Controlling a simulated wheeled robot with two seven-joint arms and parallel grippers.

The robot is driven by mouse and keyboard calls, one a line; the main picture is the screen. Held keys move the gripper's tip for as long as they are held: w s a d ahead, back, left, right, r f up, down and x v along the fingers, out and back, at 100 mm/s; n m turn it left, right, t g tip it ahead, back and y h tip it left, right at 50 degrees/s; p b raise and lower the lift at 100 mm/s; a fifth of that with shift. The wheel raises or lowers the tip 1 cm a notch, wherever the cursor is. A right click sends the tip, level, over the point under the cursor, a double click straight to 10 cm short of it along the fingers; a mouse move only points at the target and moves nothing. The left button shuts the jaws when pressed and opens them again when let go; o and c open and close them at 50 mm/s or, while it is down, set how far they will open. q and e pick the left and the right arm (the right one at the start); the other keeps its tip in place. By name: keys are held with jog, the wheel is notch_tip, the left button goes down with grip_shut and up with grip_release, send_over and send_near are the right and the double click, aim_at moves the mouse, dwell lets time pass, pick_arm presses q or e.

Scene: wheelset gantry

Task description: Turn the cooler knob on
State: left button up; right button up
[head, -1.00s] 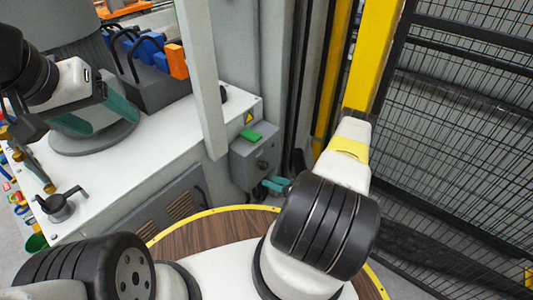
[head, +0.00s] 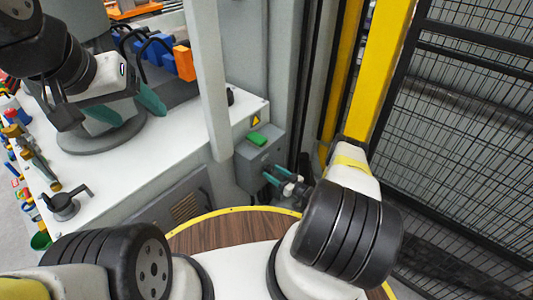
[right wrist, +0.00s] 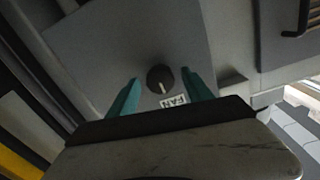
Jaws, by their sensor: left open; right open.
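A dark round knob (right wrist: 160,79) with a pale pointer line sits on a grey panel (right wrist: 130,40) in the right wrist view. A white label reading FAN (right wrist: 174,101), seen upside down, is beside it. In the head view the grey control box (head: 250,168) has a green piece on top; its knob is hidden there. My right gripper (head: 277,174) is open at the box's front. Its teal fingers, also in the right wrist view (right wrist: 163,96), lie on either side of the knob, apart from it. My left gripper (head: 128,106) is open and empty above the white bench.
The white bench (head: 165,140) runs along the left, with a dark clamp-like tool (head: 64,203) and small parts. A grey post (head: 208,80) stands by the box. A yellow post (head: 378,80) and mesh fence (head: 475,120) close the right side.

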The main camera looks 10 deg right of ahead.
grip_shut()
jog(key=shift+m, duration=0.3)
jog(key=m, duration=0.8)
jog(key=shift+m, duration=0.4)
jog(key=m, duration=0.4)
jog(key=shift+r, duration=0.1)
jog(key=shift+m+g, duration=0.3)
jog(key=shift+m, duration=1.8)
